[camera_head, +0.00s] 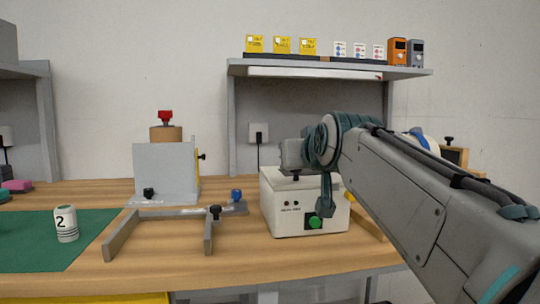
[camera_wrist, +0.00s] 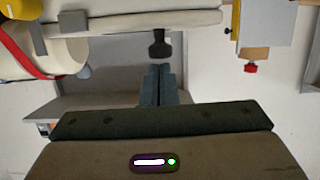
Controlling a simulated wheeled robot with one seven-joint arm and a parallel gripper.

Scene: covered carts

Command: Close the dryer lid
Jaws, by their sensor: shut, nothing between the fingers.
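The dryer (camera_head: 285,218) is a white box with a green button on its front, standing on the bench in the middle of the head view. Its lid (camera_head: 279,179) is white with a small black knob (camera_head: 295,177) and looks about level; I cannot tell whether it is fully seated. The wrist view is upside down and shows the lid's edge (camera_wrist: 120,22) and the knob (camera_wrist: 160,46). My gripper (camera_wrist: 160,69) is shut and empty, its fingertips close to the knob. In the head view my arm hides the right part of the lid.
A grey angled fixture (camera_head: 166,172) and a grey bracket frame (camera_head: 175,215) stand left of the dryer. A white bottle marked 2 (camera_head: 66,224) stands on a green mat (camera_head: 28,250). A shelf (camera_head: 290,70) spans the wall above.

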